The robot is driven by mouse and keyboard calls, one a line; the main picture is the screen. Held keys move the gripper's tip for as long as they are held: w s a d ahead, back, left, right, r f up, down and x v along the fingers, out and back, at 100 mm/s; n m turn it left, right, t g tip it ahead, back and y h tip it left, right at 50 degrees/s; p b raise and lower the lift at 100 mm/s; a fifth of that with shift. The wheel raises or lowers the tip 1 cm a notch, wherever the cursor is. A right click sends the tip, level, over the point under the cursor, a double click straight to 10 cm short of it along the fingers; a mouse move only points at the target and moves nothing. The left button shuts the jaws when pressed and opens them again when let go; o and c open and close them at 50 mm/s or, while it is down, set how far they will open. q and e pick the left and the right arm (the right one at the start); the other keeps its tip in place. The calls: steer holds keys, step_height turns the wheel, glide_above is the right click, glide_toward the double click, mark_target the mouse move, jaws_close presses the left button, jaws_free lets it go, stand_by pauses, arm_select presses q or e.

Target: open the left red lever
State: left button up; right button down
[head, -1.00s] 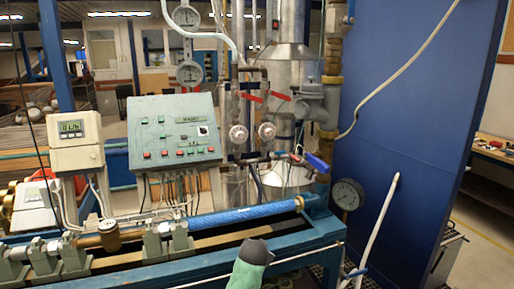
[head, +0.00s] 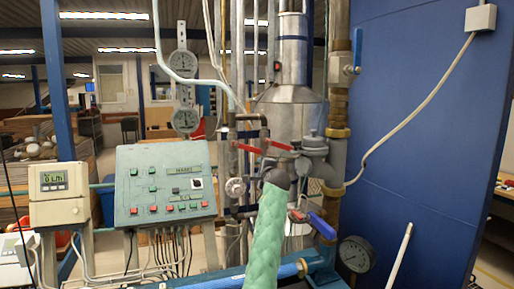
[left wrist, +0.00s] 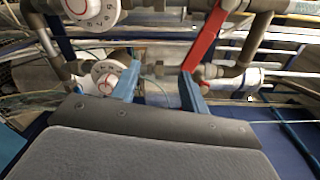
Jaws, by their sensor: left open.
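The left red lever (head: 248,148) sits on the left pipe beside the grey hopper. A second red lever (head: 279,145) sits just right of it. My left gripper (head: 280,164), on a green-sleeved arm, is raised in front of the pipes, just below the right-hand lever in the picture; its fingers are hard to make out there. In the left wrist view my blue fingers (left wrist: 158,82) are apart. A long red lever (left wrist: 204,46) runs down to the right finger, its lower end close beside or behind that finger. I cannot tell which lever this is. My right gripper is not in view.
A white round knob (head: 236,188) is on the left pipe; two knobs (left wrist: 104,72) show left in the wrist view. A green control box (head: 166,183) stands left. A blue-handled valve (head: 322,226), pressure gauge (head: 356,254) and blue panel (head: 430,130) are right.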

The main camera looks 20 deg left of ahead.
mark_target(255, 150)
arm_select(q)
steer(key=shift+m+t+y, duration=0.3)
steer(key=shift+m, duration=0.3)
steer(key=w+a+r+p, duration=0.1)
steer(key=w, duration=0.1)
steer(key=w+a+r+p, duration=0.1)
steer(key=w+r, duration=0.1)
steer(key=w, duration=0.1)
steer(key=w+a+r+p, duration=0.2)
steer(key=shift+w+r, duration=0.15)
steer(key=shift+w, duration=0.25)
steer(key=shift+w+a, duration=0.3)
steer(key=shift+w, duration=0.1)
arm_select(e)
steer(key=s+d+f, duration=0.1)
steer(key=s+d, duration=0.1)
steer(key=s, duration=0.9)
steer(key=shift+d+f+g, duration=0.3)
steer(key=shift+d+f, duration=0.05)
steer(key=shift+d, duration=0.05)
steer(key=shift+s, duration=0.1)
arm_select(q)
jaws_close()
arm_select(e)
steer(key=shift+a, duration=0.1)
